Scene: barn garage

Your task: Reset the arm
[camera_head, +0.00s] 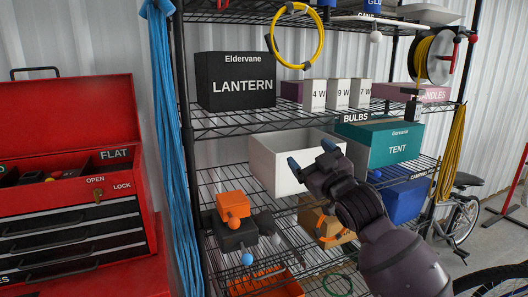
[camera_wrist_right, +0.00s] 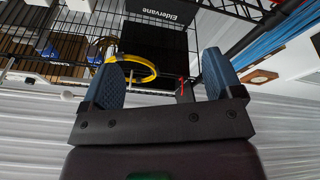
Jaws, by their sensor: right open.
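My right gripper (camera_head: 311,165) is in front of the wire shelf rack in the head view, with its blue-tipped fingers spread apart and nothing between them. Its arm comes in from the lower right. The fingers point toward the open white bin (camera_head: 275,165) on the middle shelf, and I cannot tell the exact gap to it. In the right wrist view the two blue fingers (camera_wrist_right: 160,85) stand wide apart, with the rack and a yellow cable loop (camera_wrist_right: 135,68) beyond them. My left gripper is not in view.
A black lantern box (camera_head: 236,82), light bulb boxes (camera_head: 338,94) and a teal tent box (camera_head: 392,146) stand on the shelves (camera_head: 215,122). Orange and black items (camera_head: 234,207) sit lower. A red toolbox (camera_head: 70,190) is at left, a bicycle (camera_head: 462,218) at right.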

